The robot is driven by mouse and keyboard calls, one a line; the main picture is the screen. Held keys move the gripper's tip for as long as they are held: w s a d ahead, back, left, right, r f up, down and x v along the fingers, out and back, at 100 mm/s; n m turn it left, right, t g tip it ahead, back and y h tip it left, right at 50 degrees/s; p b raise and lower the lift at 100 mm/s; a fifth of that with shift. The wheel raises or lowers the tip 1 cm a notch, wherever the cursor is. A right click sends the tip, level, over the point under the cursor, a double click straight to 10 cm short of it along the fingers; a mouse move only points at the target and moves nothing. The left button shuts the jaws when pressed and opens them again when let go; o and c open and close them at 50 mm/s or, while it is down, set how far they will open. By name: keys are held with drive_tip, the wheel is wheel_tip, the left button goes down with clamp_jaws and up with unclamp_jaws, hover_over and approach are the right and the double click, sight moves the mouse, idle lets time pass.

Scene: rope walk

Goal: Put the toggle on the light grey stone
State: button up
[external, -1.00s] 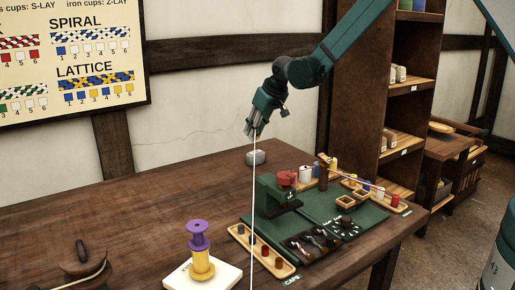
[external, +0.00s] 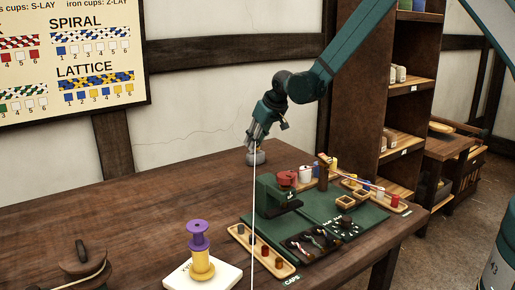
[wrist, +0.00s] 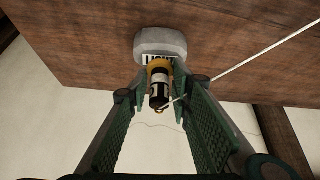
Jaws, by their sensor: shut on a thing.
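The light grey stone (external: 257,158) is a small rounded block at the back of the bench. In the wrist view it (wrist: 161,41) shows a partly covered label reading "LIGHT". My gripper (external: 254,147) is just above the stone, pointing down. In the wrist view my gripper (wrist: 160,94) is shut on the toggle (wrist: 159,90), a small dark piece with a white band and yellow ends. A white cord runs from the toggle's ring to the upper right. Whether the toggle touches the stone cannot be told. The toggle is too small to make out in the external view.
A green stand (external: 270,196) with cups and trays is right of the stone. A purple and yellow spool (external: 200,255) stands on a white block near the front. The taut white cord (external: 254,215) crosses in front of the bench. Bare wood (external: 150,195) lies to the left.

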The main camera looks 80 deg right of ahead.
drive_tip(key=shift+f, duration=0.2)
drive_tip(key=o, duration=0.9)
drive_tip(key=shift+r, duration=0.25)
drive_tip(key=v, duration=1.1)
drive_tip(key=shift+a+r, duration=0.15)
drive_tip(key=shift+r, duration=0.25)
drive_tip(key=shift+s, duration=0.1)
drive_tip(key=shift+a, duration=0.15)
